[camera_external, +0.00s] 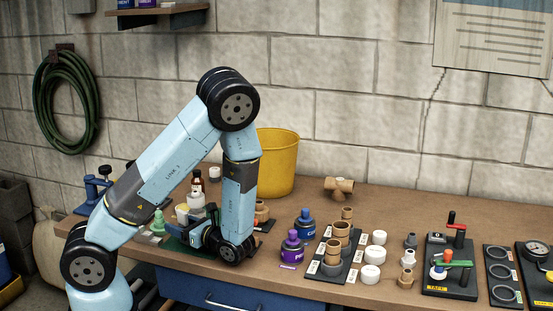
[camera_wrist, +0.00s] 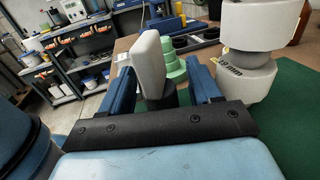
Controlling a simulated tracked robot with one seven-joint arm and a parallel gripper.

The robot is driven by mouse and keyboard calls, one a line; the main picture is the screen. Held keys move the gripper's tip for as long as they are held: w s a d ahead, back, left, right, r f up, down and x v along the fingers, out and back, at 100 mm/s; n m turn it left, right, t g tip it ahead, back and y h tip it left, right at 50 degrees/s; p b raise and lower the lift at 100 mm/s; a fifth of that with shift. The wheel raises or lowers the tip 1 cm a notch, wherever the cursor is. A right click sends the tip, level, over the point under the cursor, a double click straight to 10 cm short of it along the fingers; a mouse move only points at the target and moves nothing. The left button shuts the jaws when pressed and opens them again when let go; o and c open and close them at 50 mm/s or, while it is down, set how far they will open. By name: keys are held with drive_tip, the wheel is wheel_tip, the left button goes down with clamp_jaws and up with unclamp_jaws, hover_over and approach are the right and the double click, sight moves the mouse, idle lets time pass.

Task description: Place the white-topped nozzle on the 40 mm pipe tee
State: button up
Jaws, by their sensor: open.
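In the wrist view, a pale flat-sided top on a dark stem (camera_wrist: 151,66) stands upright between my fingers and looks like the white-topped nozzle. My gripper (camera_wrist: 166,88) is open, with one blue finger on each side of it; I cannot tell whether either finger touches it. In the external view my gripper (camera_external: 203,236) is low over the green mat at the bench's left, and the nozzle is hard to single out there.
A green stepped piece (camera_wrist: 174,68) stands just beyond the nozzle. A yellow bucket (camera_external: 277,165) stands behind my arm.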

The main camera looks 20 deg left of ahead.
drive_tip(key=v, duration=0.5)
drive_tip(key=s+a+r+n+h, duration=0.3)
drive_tip(key=r+n+h, duration=0.3)
drive_tip(key=r, duration=0.2)
drive_tip(key=s+a+r+n+h, duration=0.3)
drive_tip(key=a+r+n+h, duration=0.1)
drive_tip(key=r+n, duration=0.3)
drive_tip(key=s+a+r+n+t+h, duration=0.1)
drive_tip(key=s+a+r+n+h, duration=0.2)
drive_tip(key=r+n+h, duration=0.4)
wheel_tip(320, 180, up, 3)
drive_tip(key=shift+a+r+h, duration=0.1)
drive_tip(key=shift+a+h, duration=0.2)
drive_tip(key=shift+a, duration=0.2)
drive_tip(key=shift+o, duration=0.9)
drive_tip(key=shift+s+r+n+t, duration=0.1)
drive_tip(key=shift+r+n+t, duration=0.2)
drive_tip(key=shift+n, duration=0.1)
